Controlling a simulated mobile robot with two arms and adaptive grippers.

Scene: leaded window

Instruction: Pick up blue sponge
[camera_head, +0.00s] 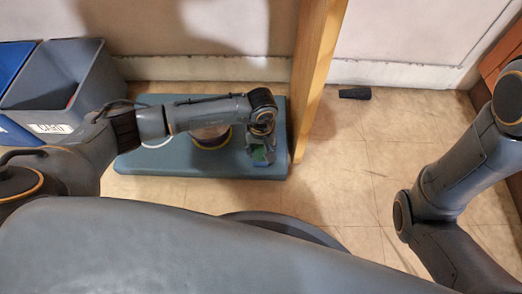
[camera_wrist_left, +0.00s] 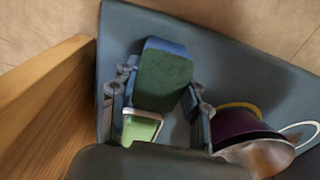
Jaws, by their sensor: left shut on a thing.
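The blue sponge (camera_wrist_left: 164,72) shows in the left wrist view as a rounded block with a blue edge and a dark green face. My left gripper (camera_wrist_left: 157,100) is shut on it, with a finger on each side. In the head view my left gripper (camera_head: 261,153) points down over the right end of the blue-grey tabletop (camera_head: 195,168). A green patch shows between its fingers there. I cannot tell whether the sponge touches the tabletop. My right arm shows at the right of the head view, but its gripper is not in view.
A green, pale-rimmed item (camera_wrist_left: 143,128) and a purple bowl-like thing (camera_wrist_left: 238,125) are close to the left gripper. A wooden post (camera_head: 316,75) stands just right of the tabletop. Bins (camera_head: 62,85) stand at left. A dark object (camera_head: 355,93) lies on the floor.

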